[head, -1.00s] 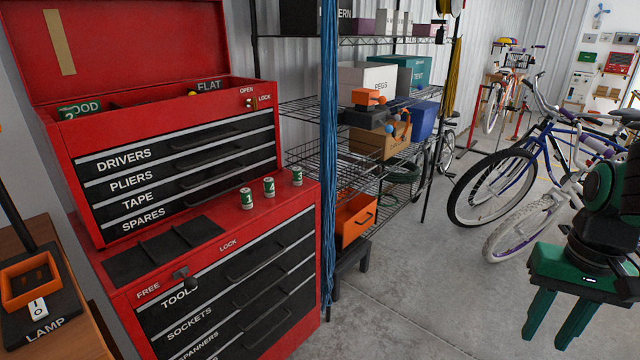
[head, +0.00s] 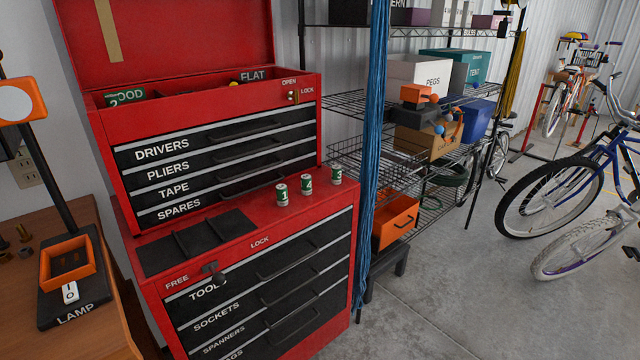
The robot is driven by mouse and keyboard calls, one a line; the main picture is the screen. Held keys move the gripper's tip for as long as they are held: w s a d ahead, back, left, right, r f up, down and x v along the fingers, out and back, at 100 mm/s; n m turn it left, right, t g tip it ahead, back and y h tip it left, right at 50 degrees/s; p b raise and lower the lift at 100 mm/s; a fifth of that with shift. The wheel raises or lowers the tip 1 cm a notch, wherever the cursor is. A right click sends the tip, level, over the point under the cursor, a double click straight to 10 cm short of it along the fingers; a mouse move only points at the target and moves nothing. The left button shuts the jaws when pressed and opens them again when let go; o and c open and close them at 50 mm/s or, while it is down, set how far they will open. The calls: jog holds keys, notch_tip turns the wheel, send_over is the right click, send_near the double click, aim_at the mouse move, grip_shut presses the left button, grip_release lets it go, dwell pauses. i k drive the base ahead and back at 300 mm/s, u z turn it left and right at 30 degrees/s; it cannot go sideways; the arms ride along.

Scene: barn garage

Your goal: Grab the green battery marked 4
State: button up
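Three small green and white batteries stand upright in a row on the red ledge of the tool chest. The battery marked 4 (head: 307,184) is in the middle. The battery marked 1 (head: 282,194) stands to its left, and the one marked 3 (head: 336,174) to its right, with small gaps between them. A green battery marked 2 (head: 112,101) shows in the open top compartment at the left. My gripper is not in view now.
The red tool chest (head: 342,222) has a black divided tray (head: 190,240) on its ledge. Blue cords (head: 366,200) hang just right of the batteries, before a wire shelf. A lamp base (head: 75,290) stands on the wooden bench at left.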

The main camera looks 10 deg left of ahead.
aim_at(306, 179)
jog(key=i, duration=0.95)
jog(key=u, duration=0.1)
